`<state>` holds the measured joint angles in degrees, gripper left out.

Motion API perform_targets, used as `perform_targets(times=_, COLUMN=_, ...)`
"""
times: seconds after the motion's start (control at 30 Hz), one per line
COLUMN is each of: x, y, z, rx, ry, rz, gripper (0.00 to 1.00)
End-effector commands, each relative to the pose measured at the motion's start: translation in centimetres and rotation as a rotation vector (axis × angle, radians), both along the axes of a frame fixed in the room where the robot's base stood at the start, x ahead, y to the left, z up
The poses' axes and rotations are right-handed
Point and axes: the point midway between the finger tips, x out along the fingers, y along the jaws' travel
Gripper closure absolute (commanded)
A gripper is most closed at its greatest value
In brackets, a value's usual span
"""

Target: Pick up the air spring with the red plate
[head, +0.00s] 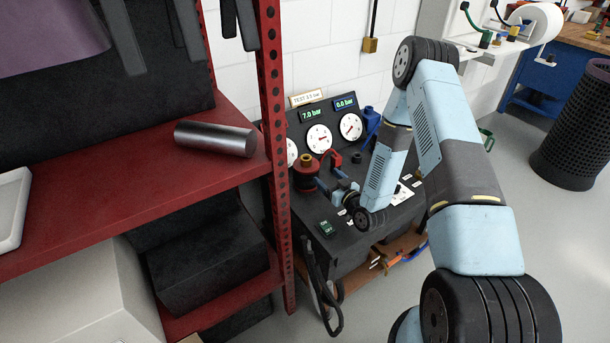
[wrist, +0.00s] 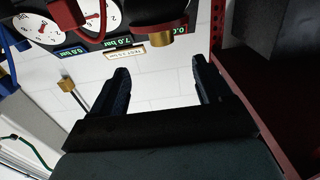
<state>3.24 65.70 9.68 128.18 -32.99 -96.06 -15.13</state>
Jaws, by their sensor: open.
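My gripper (head: 332,182) is just to the right of the air spring in the head view, small and partly hard to make out. In the wrist view its two dark fingers (wrist: 163,76) are spread apart with nothing between them.
A red fitting (head: 332,158) stands close behind the gripper. The gauge panel (head: 321,138) reads 7.0 bar and 0.0 bar. A red shelf rack (head: 273,125) with a metal cylinder (head: 215,138) is to the left.

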Motion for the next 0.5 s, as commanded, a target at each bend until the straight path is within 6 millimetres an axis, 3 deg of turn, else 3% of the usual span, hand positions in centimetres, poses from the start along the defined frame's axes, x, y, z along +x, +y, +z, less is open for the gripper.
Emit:
perform_targets(times=0.17, x=0.6, y=0.7, z=-0.3, rx=0.012, ry=-0.007, rz=0.001, gripper=0.22)
perform_targets(times=0.5, x=5.4, y=3.8, z=-0.2, rx=0.011, ry=-0.007, rz=0.0, gripper=0.22)
